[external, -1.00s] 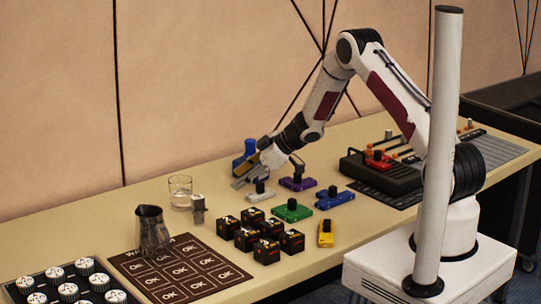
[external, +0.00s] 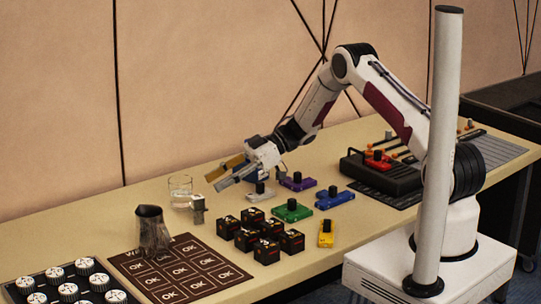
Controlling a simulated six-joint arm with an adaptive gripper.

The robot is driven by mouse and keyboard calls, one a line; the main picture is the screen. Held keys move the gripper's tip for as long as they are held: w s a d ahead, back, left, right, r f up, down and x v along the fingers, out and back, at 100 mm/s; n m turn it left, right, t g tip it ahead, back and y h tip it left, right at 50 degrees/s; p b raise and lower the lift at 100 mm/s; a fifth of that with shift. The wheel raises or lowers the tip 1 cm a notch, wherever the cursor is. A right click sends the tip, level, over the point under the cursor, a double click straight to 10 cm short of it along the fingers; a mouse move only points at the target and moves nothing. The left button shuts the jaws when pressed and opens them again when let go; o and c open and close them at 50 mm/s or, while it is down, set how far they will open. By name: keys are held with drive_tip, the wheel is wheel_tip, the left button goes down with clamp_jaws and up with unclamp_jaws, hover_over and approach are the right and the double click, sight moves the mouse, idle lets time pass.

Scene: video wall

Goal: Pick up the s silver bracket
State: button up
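The silver bracket (external: 258,196) looks like a small pale block with a black knob on top. It sits on the table at the left end of a group of coloured brackets. My gripper (external: 223,174) is above the table, up and to the left of the silver bracket in the picture. Its two fingers are spread apart and point left, with nothing seen between them. The gripper's body is close above the bracket in the picture; the real gap cannot be told.
Purple (external: 298,184), green (external: 292,212), blue (external: 340,200) and yellow (external: 326,238) brackets stand to the right. Several black cubes (external: 267,251) stand in front. A glass (external: 180,190), a small metal block (external: 198,213) and a dark pitcher (external: 152,232) stand left. A blue object is mostly hidden behind my gripper.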

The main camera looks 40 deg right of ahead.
sight(198, 196)
drive_tip(key=shift+x, duration=1.3)
drive_tip(key=shift+a+f, duration=0.1)
drive_tip(key=shift+f, duration=0.05)
drive_tip(key=x, duration=0.4)
drive_tip(key=shift+s+f, duration=0.3)
drive_tip(key=shift+s, duration=0.05)
drive_tip(key=shift+w+a+f, duration=0.1)
drive_tip(key=shift+a+f, duration=0.05)
drive_tip(key=shift+a, duration=0.2)
clamp_jaws()
